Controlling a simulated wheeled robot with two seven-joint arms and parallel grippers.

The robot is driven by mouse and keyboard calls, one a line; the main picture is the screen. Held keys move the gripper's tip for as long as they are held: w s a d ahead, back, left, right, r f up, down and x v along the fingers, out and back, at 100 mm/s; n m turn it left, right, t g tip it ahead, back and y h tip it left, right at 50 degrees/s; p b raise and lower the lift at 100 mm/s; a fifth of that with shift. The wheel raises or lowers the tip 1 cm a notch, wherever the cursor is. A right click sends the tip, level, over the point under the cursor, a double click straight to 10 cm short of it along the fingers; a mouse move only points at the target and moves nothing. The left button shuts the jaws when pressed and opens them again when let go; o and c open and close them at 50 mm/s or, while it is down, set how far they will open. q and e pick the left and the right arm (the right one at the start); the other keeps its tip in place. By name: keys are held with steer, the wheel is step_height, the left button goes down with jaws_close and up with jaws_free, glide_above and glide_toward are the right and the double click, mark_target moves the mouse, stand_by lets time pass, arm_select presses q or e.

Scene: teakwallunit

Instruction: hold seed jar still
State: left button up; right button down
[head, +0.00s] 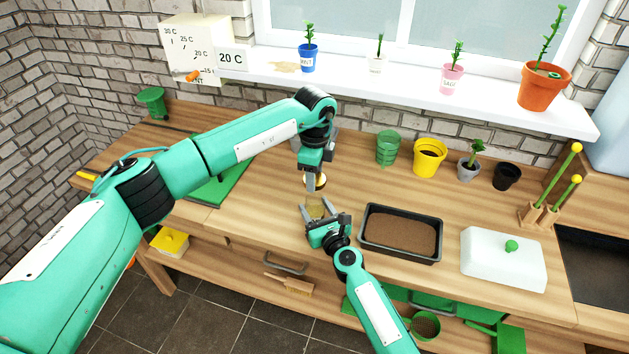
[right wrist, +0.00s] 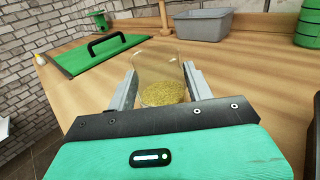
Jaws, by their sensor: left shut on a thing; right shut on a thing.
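The seed jar (right wrist: 160,82) is clear glass with yellowish seeds in its lower part. It stands upright between the two fingers of my right gripper (right wrist: 160,88), which is shut on it. In the head view the jar (head: 315,207) is on the bench near the front edge, partly hidden by my right gripper (head: 322,214). My left gripper (head: 314,170) is above and behind the jar, shut on a small round lid-like thing (head: 316,183), apart from the jar. The left gripper does not show in the right wrist view.
A black tray of soil (head: 402,262) is right of the jar. A white lid with green knob (head: 495,265) lies farther right. Pots, including a yellow one (head: 429,158), line the back. A green board with black handle (right wrist: 100,50) and a grey tub (right wrist: 203,26) are beyond the jar.

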steer(key=c, duration=0.5)
jaws_free()
